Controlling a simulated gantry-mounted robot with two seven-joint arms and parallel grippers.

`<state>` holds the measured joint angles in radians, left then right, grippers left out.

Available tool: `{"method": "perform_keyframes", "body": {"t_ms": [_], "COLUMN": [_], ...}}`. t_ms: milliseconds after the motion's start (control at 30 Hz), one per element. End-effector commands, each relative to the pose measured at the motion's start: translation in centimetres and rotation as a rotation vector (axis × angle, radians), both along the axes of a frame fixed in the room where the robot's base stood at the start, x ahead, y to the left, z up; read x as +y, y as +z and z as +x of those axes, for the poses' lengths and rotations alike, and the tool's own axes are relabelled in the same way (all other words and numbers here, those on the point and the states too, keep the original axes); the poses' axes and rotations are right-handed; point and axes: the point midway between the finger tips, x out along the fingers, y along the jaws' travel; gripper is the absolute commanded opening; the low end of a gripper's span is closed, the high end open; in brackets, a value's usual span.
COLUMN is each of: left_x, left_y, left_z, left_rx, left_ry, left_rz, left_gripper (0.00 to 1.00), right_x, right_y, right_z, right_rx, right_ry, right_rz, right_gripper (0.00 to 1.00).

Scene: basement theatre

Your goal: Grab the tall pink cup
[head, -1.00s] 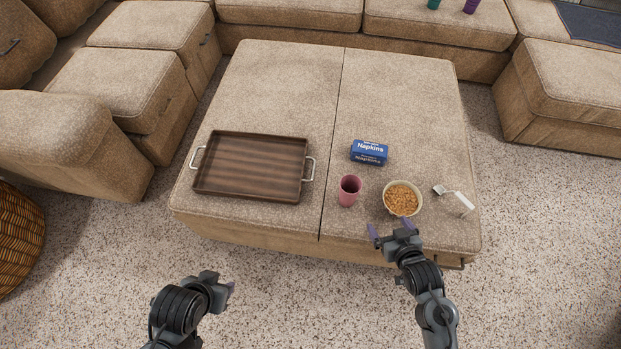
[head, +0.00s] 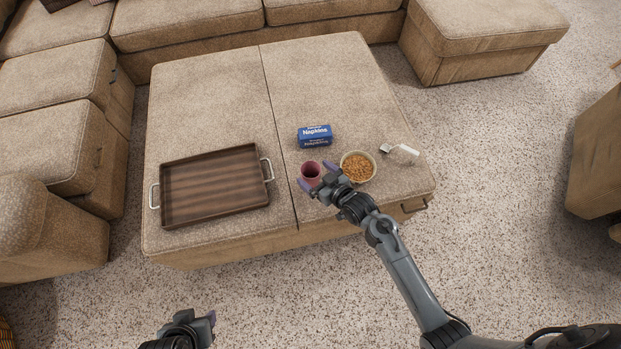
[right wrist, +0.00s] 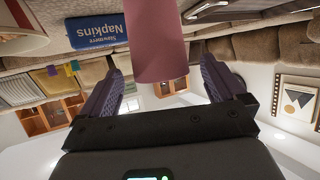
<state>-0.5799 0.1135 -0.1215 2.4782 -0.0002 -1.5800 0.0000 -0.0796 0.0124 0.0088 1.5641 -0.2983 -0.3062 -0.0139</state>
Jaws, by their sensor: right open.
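The tall pink cup (head: 309,168) stands upright on the front of the beige ottoman. My right gripper (head: 316,178) is at the cup's near side, with its purple fingers open. In the right wrist view, which is upside down, the pink cup (right wrist: 159,40) shows between the two spread fingers (right wrist: 159,70), with a gap on each side. The cup's lower part is partly hidden by the gripper in the head view. My left gripper (head: 210,322) is low at the left, away from the ottoman, and its finger opening does not show clearly.
A bowl of snacks (head: 358,167) stands close to the right of the cup, beside my right gripper. A blue napkin pack (head: 315,136) lies behind. A wooden tray (head: 167,198) lies to the left. A clear-and-white object (head: 403,154) lies at the right edge.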

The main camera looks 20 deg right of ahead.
Motion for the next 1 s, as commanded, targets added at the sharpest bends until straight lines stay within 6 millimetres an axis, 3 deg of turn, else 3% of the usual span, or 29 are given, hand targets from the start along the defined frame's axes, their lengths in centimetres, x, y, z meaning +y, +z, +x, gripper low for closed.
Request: {"method": "perform_keyframes", "body": {"t_ms": [300, 667, 1000], "left_x": [0.3, 0.3, 0.1], "left_y": [-1.5, -1.6, -1.6], "left_z": [0.0, 0.0, 0.0], "left_rx": [-0.002, -0.002, -0.002], "left_ry": [-0.005, -0.006, 0.002], "left_rz": [0.011, 0.012, 0.001], "left_gripper": [0.43, 0.43, 0.43], "right_x": [1.1, 1.3, 1.3], "right_y": [-1.5, -1.7, -1.7], "right_z": [3.5, 4.2, 4.2], "right_rx": [-0.001, 0.001, 0.001], "right_ry": [0.000, -0.001, -0.001], "right_rz": [0.001, -0.001, -0.001], "right_gripper": [0.97, 0.97, 0.48]}}
